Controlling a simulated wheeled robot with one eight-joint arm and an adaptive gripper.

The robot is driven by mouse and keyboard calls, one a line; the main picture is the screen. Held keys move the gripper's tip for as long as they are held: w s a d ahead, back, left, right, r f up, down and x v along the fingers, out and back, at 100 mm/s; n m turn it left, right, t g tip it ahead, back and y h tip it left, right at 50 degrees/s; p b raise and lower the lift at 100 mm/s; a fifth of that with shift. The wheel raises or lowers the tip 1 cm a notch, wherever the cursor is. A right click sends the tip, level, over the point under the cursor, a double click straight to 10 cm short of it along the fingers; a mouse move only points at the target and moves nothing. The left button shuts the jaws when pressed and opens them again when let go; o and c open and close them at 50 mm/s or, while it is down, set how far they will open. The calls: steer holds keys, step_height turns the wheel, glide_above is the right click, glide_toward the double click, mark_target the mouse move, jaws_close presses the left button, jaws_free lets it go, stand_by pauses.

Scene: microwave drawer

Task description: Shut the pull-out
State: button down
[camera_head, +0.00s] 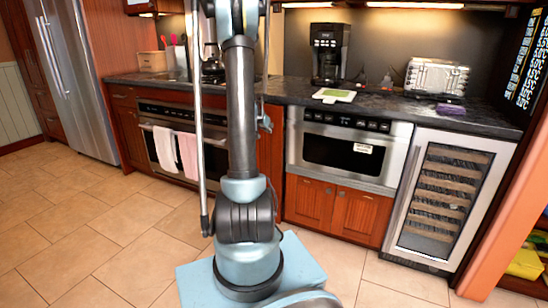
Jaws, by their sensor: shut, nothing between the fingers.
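The microwave drawer (308,149) is a stainless steel unit with a dark window, set under the counter right of centre. A control strip (347,121) runs above its front, and a white label sits on the window. Its front stands close to the cabinet face; I cannot tell whether a small gap remains behind it. My arm (242,110) rises through the middle of the view, left of the drawer, and leaves at the top edge. My gripper is not in view.
A wine cooler (450,137) stands right of the drawer, with wooden cabinet doors (338,209) below the drawer. An oven (213,160) with two towels is at left. A coffee maker (328,52) and toaster (436,77) stand on the counter. Tiled floor at left is clear.

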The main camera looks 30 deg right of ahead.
mark_target(277, 122)
steer(key=shift+w+d, duration=1)
steer(key=shift+d, duration=0.25)
steer(key=shift+w+d, duration=0.95)
steer(key=shift+d, duration=0.35)
steer(key=shift+w+d, duration=1)
steer(key=shift+d, duration=0.25)
steer(key=s+a, duration=0.6)
steer(key=a, duration=0.2)
steer(key=shift+s, duration=0.1)
